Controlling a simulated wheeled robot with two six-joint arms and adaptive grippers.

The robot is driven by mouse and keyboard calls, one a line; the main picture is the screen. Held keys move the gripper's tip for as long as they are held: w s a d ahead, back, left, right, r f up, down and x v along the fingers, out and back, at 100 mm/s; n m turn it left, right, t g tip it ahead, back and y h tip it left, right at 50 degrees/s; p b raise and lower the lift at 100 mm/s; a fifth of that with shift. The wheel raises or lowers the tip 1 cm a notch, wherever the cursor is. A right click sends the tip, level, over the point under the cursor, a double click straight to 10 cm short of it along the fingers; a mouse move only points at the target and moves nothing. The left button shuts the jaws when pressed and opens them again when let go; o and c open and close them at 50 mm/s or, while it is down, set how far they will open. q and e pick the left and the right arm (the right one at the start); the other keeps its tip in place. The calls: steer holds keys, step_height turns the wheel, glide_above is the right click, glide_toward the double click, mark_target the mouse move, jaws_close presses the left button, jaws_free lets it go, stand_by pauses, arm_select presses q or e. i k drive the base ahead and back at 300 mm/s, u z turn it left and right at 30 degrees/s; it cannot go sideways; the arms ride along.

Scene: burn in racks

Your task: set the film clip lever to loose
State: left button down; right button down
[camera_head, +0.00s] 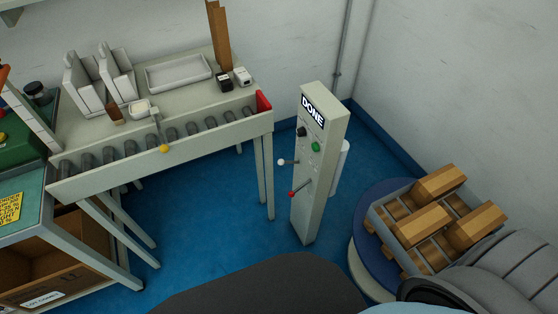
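A grey control post (319,175) with a DONE sign (313,111) stands right of centre. One lever with a white ball (282,162) sticks out to the left from its side. Below it, a lever with a red ball (292,194) also points left and slightly down. No label shows which one is the film clip lever. A black knob (301,132) and a green button (315,147) sit above the levers. Neither of my grippers is in view; parts of my own body fill the bottom edge.
A roller bench (170,155) with a yellow-ball lever (164,148) stands left of the post. A round blue turntable (362,225) at the right carries a grey pallet with wooden blocks (440,183). A white roll (341,167) stands behind the post. Blue floor (210,225) before the bench is clear.

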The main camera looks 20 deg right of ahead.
mark_target(281, 162)
steer(key=z, duration=1.5)
steer(key=i, duration=0.55)
steer(key=z, duration=0.2)
